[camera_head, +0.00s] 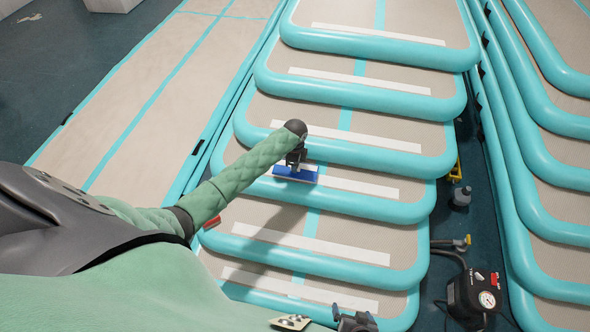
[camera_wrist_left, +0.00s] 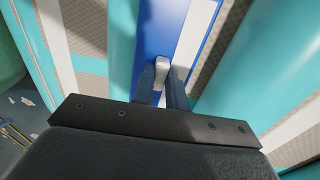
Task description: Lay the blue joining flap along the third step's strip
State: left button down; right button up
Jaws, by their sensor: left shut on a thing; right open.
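The blue joining flap (camera_head: 296,174) is at the left end of the third white strip (camera_head: 365,186), counting from the bottom of the head view. It covers or hangs over that end; I cannot tell whether it touches. My left gripper (camera_head: 296,162) is above the flap and shut on it. In the left wrist view, the fingers (camera_wrist_left: 162,88) close on a pale tab (camera_wrist_left: 162,70) on the blue flap (camera_wrist_left: 150,35), with a white strip beside it. My right gripper (camera_head: 355,322) is open and empty at the bottom edge.
Turquoise-edged inflatable steps with white strips rise up the picture. A flat inflatable track (camera_head: 130,120) lies left, and another stepped one (camera_head: 560,170) right. A pump with a gauge (camera_head: 480,296) and a grey bottle (camera_head: 461,196) stand in the gap at right.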

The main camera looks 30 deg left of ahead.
pick_arm(q)
jog(key=shift+f, duration=1.35)
jog(key=shift+f, duration=0.15)
jog(key=c, duration=1.4)
grip_release()
